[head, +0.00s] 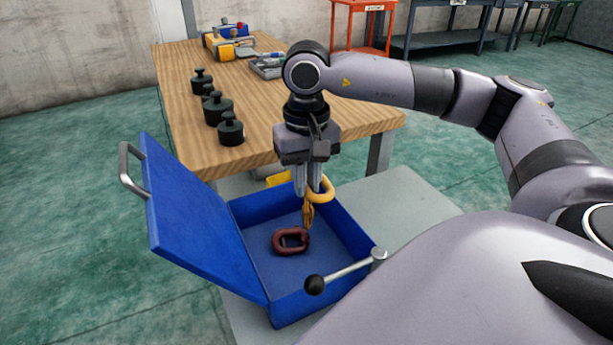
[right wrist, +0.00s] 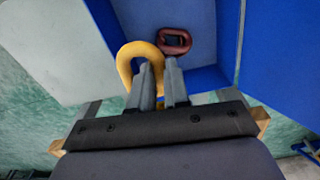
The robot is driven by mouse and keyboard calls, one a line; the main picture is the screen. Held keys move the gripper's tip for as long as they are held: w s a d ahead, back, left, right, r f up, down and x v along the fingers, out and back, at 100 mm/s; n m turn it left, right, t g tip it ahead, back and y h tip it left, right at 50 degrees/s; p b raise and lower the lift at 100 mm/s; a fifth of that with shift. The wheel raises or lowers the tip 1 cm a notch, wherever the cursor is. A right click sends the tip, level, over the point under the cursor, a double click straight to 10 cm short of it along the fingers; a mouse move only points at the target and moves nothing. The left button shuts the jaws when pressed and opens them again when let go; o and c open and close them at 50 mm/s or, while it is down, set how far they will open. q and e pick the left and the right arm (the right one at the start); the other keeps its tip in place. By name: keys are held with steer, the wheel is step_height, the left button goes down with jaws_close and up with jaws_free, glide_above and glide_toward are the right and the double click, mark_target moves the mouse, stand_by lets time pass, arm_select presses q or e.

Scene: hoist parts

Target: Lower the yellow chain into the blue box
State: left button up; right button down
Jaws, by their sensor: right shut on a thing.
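The blue box (head: 318,288) stands on a grey surface with its lid (head: 195,215) swung open to the left. The yellow chain (head: 309,214) hangs from my right gripper (head: 313,190), over the inside of the box. My right gripper is shut on its upper yellow link, which also shows beside the fingers in the right wrist view (right wrist: 127,62). A dark red link (head: 290,241) is below the yellow links at the box floor; I cannot tell whether it is joined to them. In the right wrist view the red link (right wrist: 175,42) lies ahead of the fingertips (right wrist: 160,75). My left gripper is not in view.
A wooden table (head: 180,100) behind the box carries several dark weights (head: 218,108), a grey tool (head: 268,66) and a yellow device (head: 228,42). The grey surface (head: 405,205) right of the box is clear.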

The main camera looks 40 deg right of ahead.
steer(key=shift+f+b, duration=0.6)
steer(key=shift+f, duration=0.35)
step_height(320, 180, down, 5)
steer(key=b, duration=0.4)
steer(key=c, duration=1)
jaws_free()
step_height(320, 180, up, 7)
steer(key=shift+r+p, duration=0.1)
steer(key=shift+p, duration=0.3)
